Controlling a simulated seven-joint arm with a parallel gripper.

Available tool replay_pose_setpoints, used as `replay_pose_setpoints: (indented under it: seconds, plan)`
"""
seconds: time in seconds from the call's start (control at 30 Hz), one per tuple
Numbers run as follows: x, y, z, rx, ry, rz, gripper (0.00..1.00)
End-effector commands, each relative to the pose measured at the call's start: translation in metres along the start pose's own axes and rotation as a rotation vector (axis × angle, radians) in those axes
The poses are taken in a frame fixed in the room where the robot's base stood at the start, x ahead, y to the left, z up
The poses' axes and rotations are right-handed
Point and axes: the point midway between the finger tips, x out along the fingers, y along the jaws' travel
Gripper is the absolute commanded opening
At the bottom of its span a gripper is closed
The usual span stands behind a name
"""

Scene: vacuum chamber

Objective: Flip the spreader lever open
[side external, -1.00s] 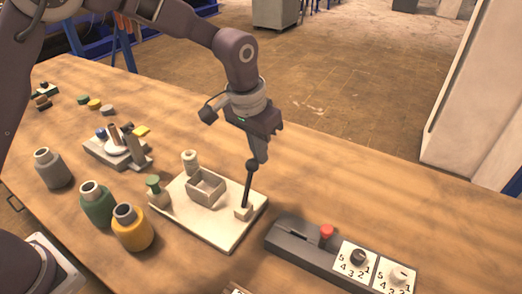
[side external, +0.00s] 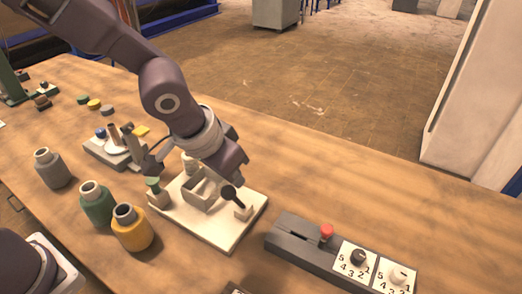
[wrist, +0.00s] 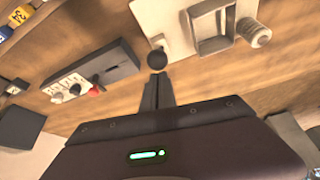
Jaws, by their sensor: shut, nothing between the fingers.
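The lever has a black ball knob (side external: 229,192) and a small pale base (side external: 243,211) at the right side of a white plate (side external: 224,238).
Green (side external: 95,203), yellow (side external: 131,228) and grey (side external: 53,168) bottles stand to the left. The table behind the dark box is clear.

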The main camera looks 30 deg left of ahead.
Motion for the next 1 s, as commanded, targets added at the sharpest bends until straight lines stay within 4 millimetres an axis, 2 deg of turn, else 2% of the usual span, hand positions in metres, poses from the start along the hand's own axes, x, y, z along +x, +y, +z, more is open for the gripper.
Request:
replay_pose_setpoints:
  seconds: [0.03,0.2,0.4,0.87,1.0]
  plan:
    - [0.0,0.001,0.007,0.004,-0.011,-0.001,0.0]
    - [-0.001,0.002,0.018,0.005,-0.02,-0.004,0.0]
    - [0.0,0.004,0.023,0.008,-0.023,-0.003,0.0]
    - [0.0,0.006,0.025,0.009,-0.026,-0.002,0.0]
    - [-0.001,0.006,0.016,0.006,-0.019,0.0,0.0]
